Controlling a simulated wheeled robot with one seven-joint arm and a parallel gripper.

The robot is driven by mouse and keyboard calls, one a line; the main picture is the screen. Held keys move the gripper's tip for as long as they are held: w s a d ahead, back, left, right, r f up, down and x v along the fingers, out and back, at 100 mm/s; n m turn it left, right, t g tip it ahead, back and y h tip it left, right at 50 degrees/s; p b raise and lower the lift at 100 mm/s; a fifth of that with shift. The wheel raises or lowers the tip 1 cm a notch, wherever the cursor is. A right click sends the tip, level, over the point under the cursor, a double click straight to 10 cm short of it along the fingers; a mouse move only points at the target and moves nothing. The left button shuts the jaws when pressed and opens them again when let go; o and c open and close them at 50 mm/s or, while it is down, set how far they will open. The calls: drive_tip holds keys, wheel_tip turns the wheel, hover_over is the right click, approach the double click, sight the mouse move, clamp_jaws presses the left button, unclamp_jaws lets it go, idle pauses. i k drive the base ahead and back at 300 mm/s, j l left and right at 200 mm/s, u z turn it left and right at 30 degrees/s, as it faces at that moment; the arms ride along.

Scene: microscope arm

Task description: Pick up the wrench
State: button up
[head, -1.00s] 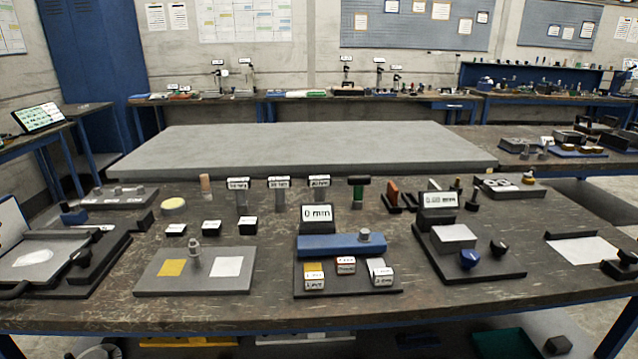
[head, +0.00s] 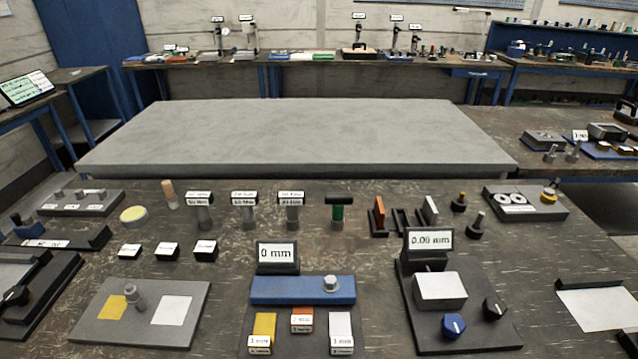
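I cannot make out a wrench for certain in the head view. The near workbench (head: 60,305) holds many small tools and gauges. Several upright T-shaped pieces stand in a row across its middle, among them one with a dark bar and a green stem (head: 338,212). A blue block with a silver knob (head: 302,290) lies in front of a sign reading 0 mm (head: 277,257). My gripper is not in view.
A large grey slab (head: 290,135) fills the space behind the near bench. A grey plate with yellow and white squares (head: 145,310) lies front left. A dark fixture with blue and black knobs (head: 465,335) stands front right. More benches line the back wall.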

sight(291, 201)
drive_tip(key=i+l+u, duration=0.15)
drive_tip(key=i+l, duration=0.15)
drive_tip(key=i+l+u, duration=0.15)
drive_tip(key=i+l, duration=0.15)
drive_tip(key=i+l+u, duration=0.15)
drive_tip(key=i+l, duration=0.15)
drive_tip(key=l, duration=0.25)
drive_tip(key=i+l+u, duration=0.15)
drive_tip(key=l, duration=0.3)
drive_tip(key=u, duration=0.6)
